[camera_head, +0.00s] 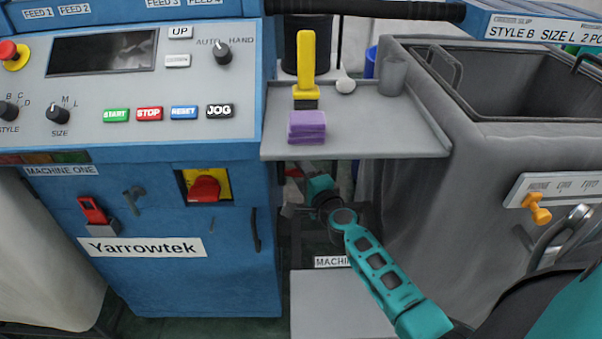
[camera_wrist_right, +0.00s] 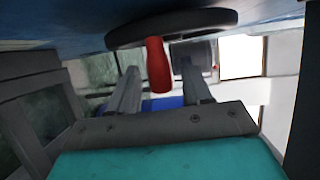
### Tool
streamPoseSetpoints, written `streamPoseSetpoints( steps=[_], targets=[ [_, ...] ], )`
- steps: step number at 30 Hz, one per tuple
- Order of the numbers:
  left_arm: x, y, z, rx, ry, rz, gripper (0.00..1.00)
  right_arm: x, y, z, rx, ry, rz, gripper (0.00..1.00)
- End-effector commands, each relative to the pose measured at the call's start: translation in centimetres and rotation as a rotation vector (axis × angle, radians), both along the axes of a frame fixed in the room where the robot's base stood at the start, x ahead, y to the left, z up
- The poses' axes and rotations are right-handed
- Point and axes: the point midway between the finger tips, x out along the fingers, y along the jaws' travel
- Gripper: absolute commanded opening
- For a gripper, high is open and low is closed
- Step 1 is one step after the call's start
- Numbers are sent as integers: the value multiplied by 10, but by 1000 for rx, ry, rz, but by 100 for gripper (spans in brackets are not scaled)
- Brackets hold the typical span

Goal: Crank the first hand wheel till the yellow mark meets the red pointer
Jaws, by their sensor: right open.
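In the right wrist view a hand wheel shows as a dark disc edge-on (camera_wrist_right: 175,27) at the top, against a blue surface. Its red handle (camera_wrist_right: 157,65) hangs down between the two fingers of my right gripper (camera_wrist_right: 160,72). The fingers are open, one on each side of the handle, with a gap visible to it. In the head view my right gripper (camera_head: 299,195) reaches beneath the grey shelf beside the blue machine and is partly hidden. I cannot make out the wheel's yellow mark or the red pointer. My left gripper is not in view.
The grey shelf (camera_head: 420,143) above my right arm carries a purple block (camera_head: 307,127), a yellow-handled tool (camera_head: 307,60) and a grey cup (camera_head: 391,75). The blue machine (camera_head: 140,270) stands left of the arm. A large grey bin (camera_head: 400,190) stands right.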

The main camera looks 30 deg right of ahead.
Motion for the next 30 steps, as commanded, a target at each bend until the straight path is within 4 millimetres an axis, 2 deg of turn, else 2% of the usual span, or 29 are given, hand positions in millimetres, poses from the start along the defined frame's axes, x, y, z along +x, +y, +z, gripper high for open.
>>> streamPoseSetpoints(
  steps=[5, 14, 27, 30],
  targets=[
    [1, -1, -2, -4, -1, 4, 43, 11, -2, -1, 0, -1, 0, 49],
    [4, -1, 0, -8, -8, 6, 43, 12, -2, -1, 0, 0, 0, 48],
    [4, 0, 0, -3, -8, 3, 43, 11, -2, -1, 0, 0, 0, 6],
    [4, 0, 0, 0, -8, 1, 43, 11, -2, -1, 0, 0, 0, 0]
  ],
)
